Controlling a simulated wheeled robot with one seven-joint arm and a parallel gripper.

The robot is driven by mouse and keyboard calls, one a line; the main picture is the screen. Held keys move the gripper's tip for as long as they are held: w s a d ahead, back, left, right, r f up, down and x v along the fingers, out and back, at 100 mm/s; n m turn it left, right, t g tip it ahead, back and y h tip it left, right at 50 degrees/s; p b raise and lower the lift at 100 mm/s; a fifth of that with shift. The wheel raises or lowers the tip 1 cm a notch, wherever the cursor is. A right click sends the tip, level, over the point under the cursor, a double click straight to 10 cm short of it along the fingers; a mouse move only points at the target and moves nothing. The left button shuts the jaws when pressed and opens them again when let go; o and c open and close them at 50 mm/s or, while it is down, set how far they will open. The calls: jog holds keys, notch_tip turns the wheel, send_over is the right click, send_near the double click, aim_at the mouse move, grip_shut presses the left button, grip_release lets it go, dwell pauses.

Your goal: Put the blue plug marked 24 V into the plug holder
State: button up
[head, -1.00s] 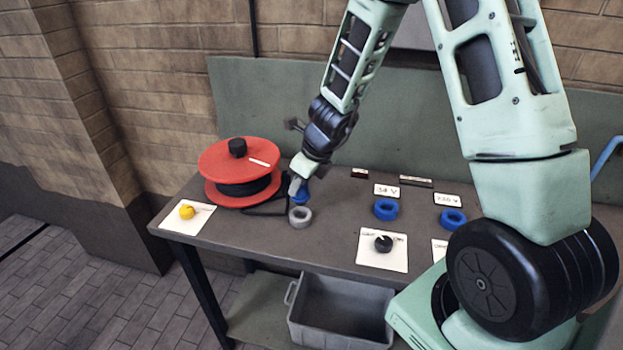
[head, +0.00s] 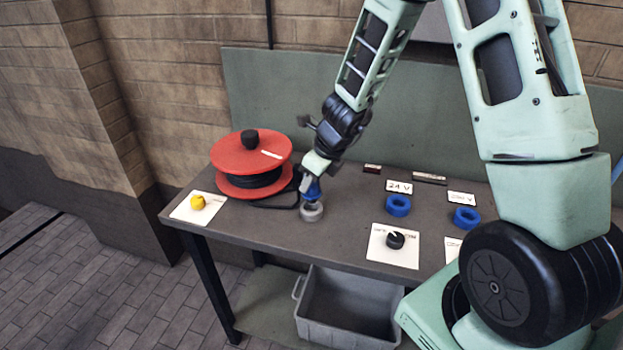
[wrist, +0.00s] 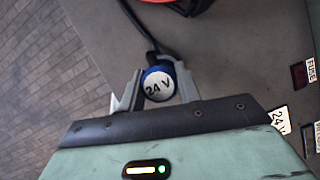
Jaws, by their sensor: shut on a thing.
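The blue plug (head: 312,190) stands roughly upright in my gripper (head: 311,180), at the grey ring-shaped plug holder (head: 312,212) on the bench. In the wrist view the plug's round white face (wrist: 158,87) reads 24 V, and my gripper (wrist: 158,78) is shut on it from both sides. A black cable runs from the plug towards the red cable reel (head: 251,152). The plug's lower end meets the holder in the head view; I cannot tell how deep it sits. The holder is hidden under the plug in the wrist view.
Blue ring sockets stand to the right, one by the 24 V label (head: 398,187) and another (head: 466,218). A black knob (head: 395,240) and a yellow knob (head: 198,202) sit on white plates. A grey bin (head: 345,305) is below the bench (head: 345,225).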

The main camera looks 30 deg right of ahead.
aim_at(312, 193)
jog(key=shift+f+b, duration=2.15)
jog(key=shift+f, duration=0.1)
jog(key=o, duration=1.1)
jog(key=shift+o, duration=0.2)
jog(key=p+v, duration=0.9)
jog(key=v, duration=0.8)
jog(key=s+a+r+n+g+y+b, duration=0.1)
jog(key=s+a+n, duration=0.2)
jog(key=a+n, duration=0.5)
jog(key=s+a+r+n+g+y+b, duration=0.1)
jog(key=s+a+n, duration=0.3)
jog(key=a+n, duration=0.3)
jog(key=s+a+n+g+h, duration=0.1)
jog(key=s+a+n, duration=0.2)
jog(key=s+n, duration=0.4)
jog(key=s+a+n+g+h, duration=0.1)
jog(key=s+a+n, duration=0.3)
jog(key=n, duration=1.2)
jog(key=s+r+h, duration=0.1)
jog(key=s, duration=0.3)
jog(key=shift+s+a+n+b, duration=0.2)
jog(key=shift+a+n+b, duration=0.05)
jog(key=shift+n+b, duration=0.15)
